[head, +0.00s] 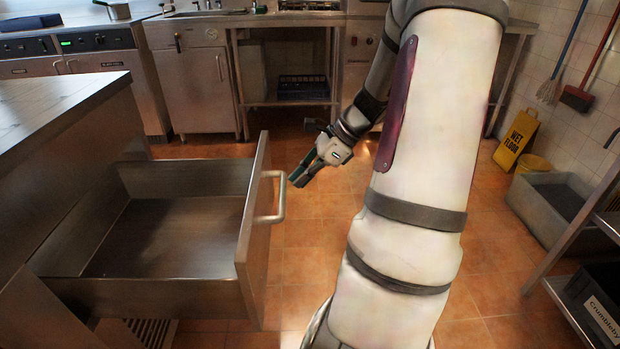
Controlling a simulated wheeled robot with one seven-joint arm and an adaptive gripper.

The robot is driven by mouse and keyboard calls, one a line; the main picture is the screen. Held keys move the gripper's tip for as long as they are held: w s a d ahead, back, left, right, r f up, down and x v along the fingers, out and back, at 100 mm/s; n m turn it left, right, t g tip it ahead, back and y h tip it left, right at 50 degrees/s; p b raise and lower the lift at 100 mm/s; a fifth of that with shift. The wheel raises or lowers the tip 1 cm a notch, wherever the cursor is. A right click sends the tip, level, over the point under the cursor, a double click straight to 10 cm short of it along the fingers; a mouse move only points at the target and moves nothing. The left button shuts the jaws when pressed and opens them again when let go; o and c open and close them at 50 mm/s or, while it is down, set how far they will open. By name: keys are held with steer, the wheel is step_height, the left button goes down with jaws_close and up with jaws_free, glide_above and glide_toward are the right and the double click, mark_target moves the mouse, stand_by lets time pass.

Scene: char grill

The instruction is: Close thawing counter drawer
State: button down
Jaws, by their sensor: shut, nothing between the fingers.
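The thawing counter (52,105) stands at the left of the head view. Its drawer (165,235) is pulled well out to the right and looks empty. The drawer's front panel (252,240) is upright and carries a pale bar handle (281,197) on its outer face. My gripper (296,182) is just right of the panel in the picture, near the upper end of the handle. Its fingers are shut with nothing held. I cannot tell whether the fingertips touch the handle or the panel.
Steel kitchen units with a sink (210,13) line the back. A yellow wet floor sign (515,138), a grey mop basin (550,200) and a shelf rack (590,215) stand at the right. The tiled floor (300,240) right of the drawer is clear.

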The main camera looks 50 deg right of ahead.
steer(key=shift+w, duration=0.1)
steer(key=w+a+p, duration=0.4)
steer(key=w+a, duration=0.7)
steer(key=w, duration=0.3)
steer(key=w+a+p, duration=0.4)
steer(key=w+a, duration=0.8)
steer(key=w, duration=0.3)
steer(key=shift+w, duration=0.25)
steer(key=s+d+f+p+v, duration=0.1)
steer(key=p+v, duration=0.2)
steer(key=v, duration=1)
steer(key=shift+s+f+p, duration=0.2)
steer(key=shift+s+p, duration=0.15)
